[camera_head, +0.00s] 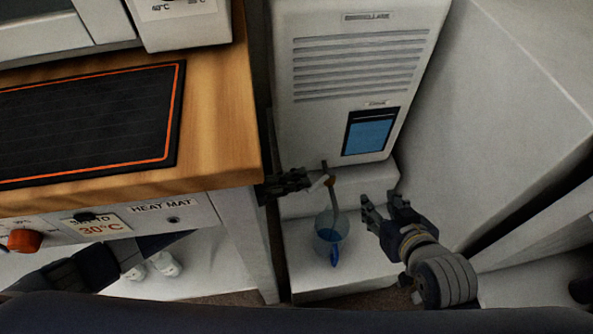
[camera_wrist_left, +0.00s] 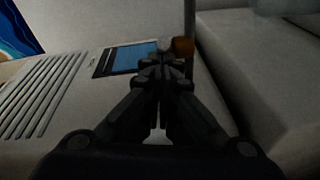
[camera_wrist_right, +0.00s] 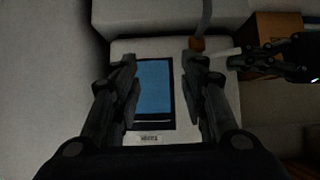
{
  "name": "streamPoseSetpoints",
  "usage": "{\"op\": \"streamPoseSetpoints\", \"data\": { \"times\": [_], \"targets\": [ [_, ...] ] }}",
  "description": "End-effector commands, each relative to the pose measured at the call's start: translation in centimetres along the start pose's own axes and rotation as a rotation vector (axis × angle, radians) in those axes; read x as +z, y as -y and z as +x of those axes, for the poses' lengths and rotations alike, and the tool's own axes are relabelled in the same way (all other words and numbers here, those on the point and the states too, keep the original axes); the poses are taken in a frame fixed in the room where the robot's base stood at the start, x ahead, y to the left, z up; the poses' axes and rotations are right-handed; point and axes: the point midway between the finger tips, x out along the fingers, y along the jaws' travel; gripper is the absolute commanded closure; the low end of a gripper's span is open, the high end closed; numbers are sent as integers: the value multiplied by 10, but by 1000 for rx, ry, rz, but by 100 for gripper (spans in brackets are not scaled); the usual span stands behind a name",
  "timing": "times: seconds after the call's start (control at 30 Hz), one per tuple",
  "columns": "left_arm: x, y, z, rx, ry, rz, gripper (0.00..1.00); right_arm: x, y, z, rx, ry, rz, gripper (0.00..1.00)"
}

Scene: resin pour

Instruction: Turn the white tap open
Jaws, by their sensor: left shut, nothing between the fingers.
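The white tap (camera_head: 318,183) is a small white lever beside an orange-brown fitting (camera_head: 330,180) on a grey spout at the front of the white machine. The lever also shows in the right wrist view (camera_wrist_right: 226,52). My left gripper (camera_head: 306,179) is shut and empty, its fingertips close to the lever's left end; I cannot tell whether they touch. In the left wrist view its shut fingers (camera_wrist_left: 160,62) hide the lever, and the fitting (camera_wrist_left: 183,47) shows just beyond. My right gripper (camera_head: 378,203) is open and empty, right of the spout.
A clear jug (camera_head: 328,236) with a blue handle stands below the spout on a white ledge (camera_head: 370,262). The wooden bench (camera_head: 225,150) with a black heat mat (camera_head: 90,125) is on the left. A pale wall (camera_head: 500,120) closes the right side.

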Motion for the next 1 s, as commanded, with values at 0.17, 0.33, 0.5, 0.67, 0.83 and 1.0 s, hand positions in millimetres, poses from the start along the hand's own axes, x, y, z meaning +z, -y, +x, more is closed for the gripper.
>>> {"op": "streamPoseSetpoints", "data": {
  "times": [0.17, 0.33, 0.5, 0.67, 0.83, 1.0],
  "targets": [
    [4, -3, 0, 0, 1, -1, 100, 35, -4, -12, 9, 173, 3, 60],
    [7, -2, 0, -1, 1, 0, 100, 65, -8, -25, 17, 312, 6, 60],
    [9, -2, -1, -1, 0, 0, 100, 79, -10, -32, 21, 379, 8, 60],
    [9, -1, -1, -1, 0, 1, 100, 81, -10, -33, 21, 386, 8, 60],
    [9, -1, 0, 0, 0, 1, 100, 80, -10, -32, 21, 385, 8, 60],
    [10, -2, -2, -1, 0, 0, 100, 82, -10, -35, 22, 399, 9, 60]
  ]
}}
